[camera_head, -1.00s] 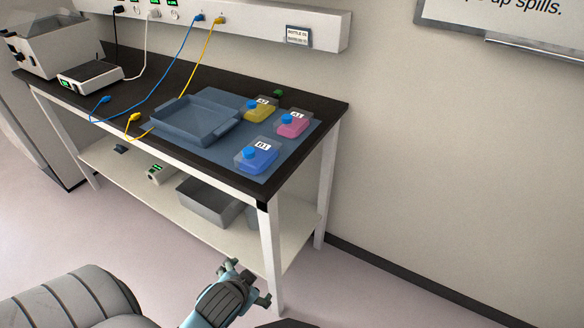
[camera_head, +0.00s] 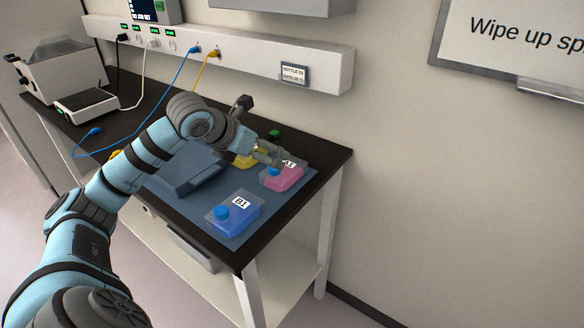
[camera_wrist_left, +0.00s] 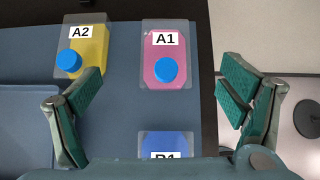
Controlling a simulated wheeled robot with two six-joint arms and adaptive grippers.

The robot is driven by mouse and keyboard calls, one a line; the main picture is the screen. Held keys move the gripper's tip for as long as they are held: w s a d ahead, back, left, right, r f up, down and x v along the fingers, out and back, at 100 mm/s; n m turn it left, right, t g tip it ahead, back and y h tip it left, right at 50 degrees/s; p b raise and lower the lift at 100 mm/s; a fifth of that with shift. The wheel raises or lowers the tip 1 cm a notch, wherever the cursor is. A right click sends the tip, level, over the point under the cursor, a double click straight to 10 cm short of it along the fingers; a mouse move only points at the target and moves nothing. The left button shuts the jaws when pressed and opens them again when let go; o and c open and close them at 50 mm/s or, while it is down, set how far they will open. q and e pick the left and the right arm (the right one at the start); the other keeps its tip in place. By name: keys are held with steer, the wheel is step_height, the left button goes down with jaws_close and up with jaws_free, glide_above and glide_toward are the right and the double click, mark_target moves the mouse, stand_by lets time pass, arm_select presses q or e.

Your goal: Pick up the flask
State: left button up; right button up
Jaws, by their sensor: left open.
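Three flasks with blue caps lie on a blue mat (camera_head: 243,238) on the black bench. The pink flask A1 (camera_head: 285,179) is at the right, the yellow flask A2 (camera_head: 243,161) is behind my arm, and the blue flask B1 (camera_head: 236,211) is at the front. My left gripper (camera_head: 268,155) hovers by the pink flask, open and empty. In the left wrist view its fingers (camera_wrist_left: 158,98) are spread wide, with the pink flask (camera_wrist_left: 164,50) ahead between them. The yellow flask (camera_wrist_left: 88,50) is ahead of the left finger. The blue flask (camera_wrist_left: 165,144) is partly hidden by the gripper body.
A blue-grey tray (camera_head: 185,182) lies left of the flasks, partly behind my arm. A white device (camera_head: 86,103) and cables are farther left. A wall panel (camera_head: 220,55) runs behind the bench. The bench's right edge is close to the pink flask.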

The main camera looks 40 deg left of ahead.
mark_target(286, 166)
arm_select(q)
steer(key=x, duration=0.4)
steer(key=shift+d+f+p, duration=0.35)
steer(key=shift+d+f, duration=0.05)
steer(key=shift+f, duration=0.1)
steer(key=x, duration=0.7)
steer(key=shift+w+f, duration=0.25)
steer(key=c, duration=1.2)
step_height(286, 166, up, 20)
steer(key=p, duration=0.3)
steer(key=shift+c, duration=0.2)
arm_select(e)
steer(key=r, duration=0.1)
steer(key=s+r, duration=0.2)
steer(key=r, duration=0.1)
steer(key=shift+d, duration=0.1)
